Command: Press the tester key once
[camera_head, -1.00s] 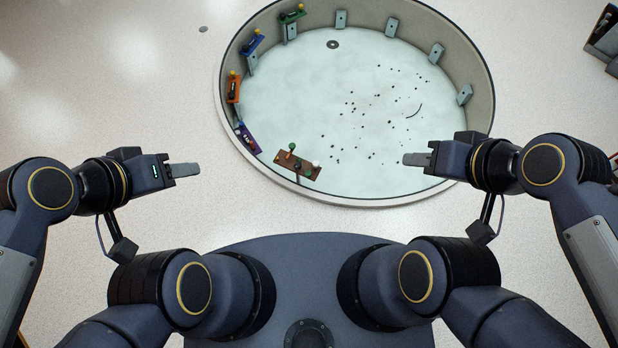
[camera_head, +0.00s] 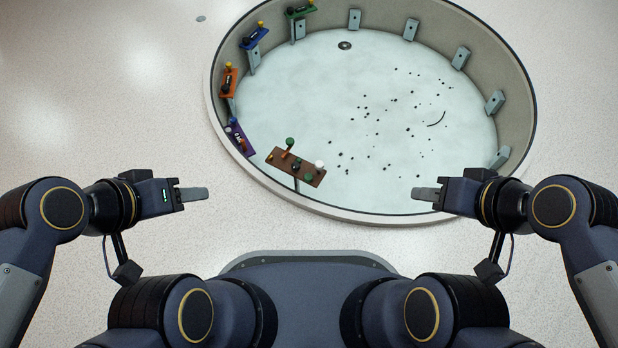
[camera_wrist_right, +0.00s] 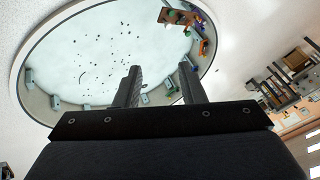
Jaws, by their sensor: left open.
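A brown board (camera_head: 296,166) stands on a post at the near left of a round pit, with several knobs, among them a green ball and a white one. It also shows at the top of the right wrist view (camera_wrist_right: 177,17). I cannot tell which part is the tester key. My left gripper (camera_head: 204,193) is open, left of the brown board and apart from it, over the floor. My right gripper (camera_head: 416,194) is to the right of the board, apart from it, at the pit's near rim. Its two fingers show apart and empty in the right wrist view (camera_wrist_right: 160,84).
Purple (camera_head: 239,137), orange (camera_head: 229,81), blue (camera_head: 254,38) and green (camera_head: 300,10) boards line the pit's left wall. Several bare grey brackets line the far and right wall. The pit's rim (camera_head: 365,215) rises ahead. Dark specks dot the pale pit floor (camera_head: 330,90).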

